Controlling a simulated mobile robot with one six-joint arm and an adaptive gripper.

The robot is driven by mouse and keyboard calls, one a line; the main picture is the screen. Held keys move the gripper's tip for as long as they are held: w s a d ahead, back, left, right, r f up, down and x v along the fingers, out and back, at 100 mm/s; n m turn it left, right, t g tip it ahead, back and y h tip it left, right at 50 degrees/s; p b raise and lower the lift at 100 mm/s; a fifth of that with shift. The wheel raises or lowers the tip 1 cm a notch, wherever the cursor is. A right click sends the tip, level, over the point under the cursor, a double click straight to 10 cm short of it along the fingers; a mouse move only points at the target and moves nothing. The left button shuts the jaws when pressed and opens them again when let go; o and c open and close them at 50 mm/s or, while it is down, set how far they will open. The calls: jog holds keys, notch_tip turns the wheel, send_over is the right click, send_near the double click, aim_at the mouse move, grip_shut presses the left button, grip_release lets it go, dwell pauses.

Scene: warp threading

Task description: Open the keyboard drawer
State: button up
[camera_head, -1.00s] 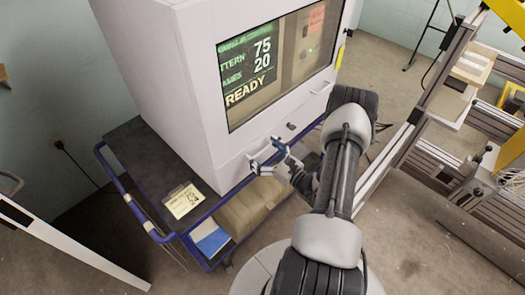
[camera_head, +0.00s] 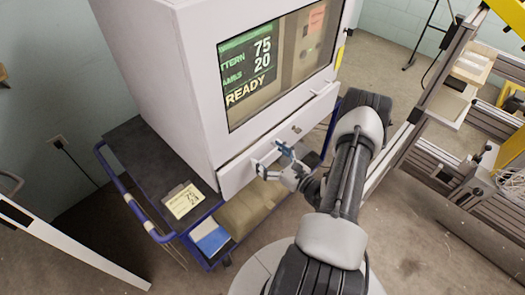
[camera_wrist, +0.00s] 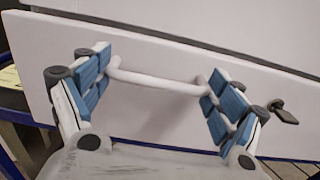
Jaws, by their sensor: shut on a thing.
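The keyboard drawer (camera_head: 238,174) is the white panel below the screen of the white cabinet. In the head view it stands a little out from the cabinet face, with its top edge showing. In the wrist view the drawer front (camera_wrist: 150,120) fills the middle, with a white bar handle (camera_wrist: 155,80) on it. My gripper (camera_head: 272,160) is at the drawer front. Its blue-padded fingers (camera_wrist: 155,92) are far apart, one at each end of the handle, gripping it lengthwise. The exact finger contact is hard to see.
A small lock or key (camera_wrist: 283,113) sticks out of the drawer front right of the handle. The cabinet (camera_head: 160,70) stands on a dark cart (camera_head: 140,155) with blue rails. A yellow note (camera_head: 183,201) lies on the cart. A metal frame (camera_head: 425,115) stands at right.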

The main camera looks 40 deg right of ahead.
jog(key=s+d, duration=0.2)
jog(key=s, duration=1.8)
jog(key=shift+s+r, duration=0.2)
jog(key=shift+s, duration=0.05)
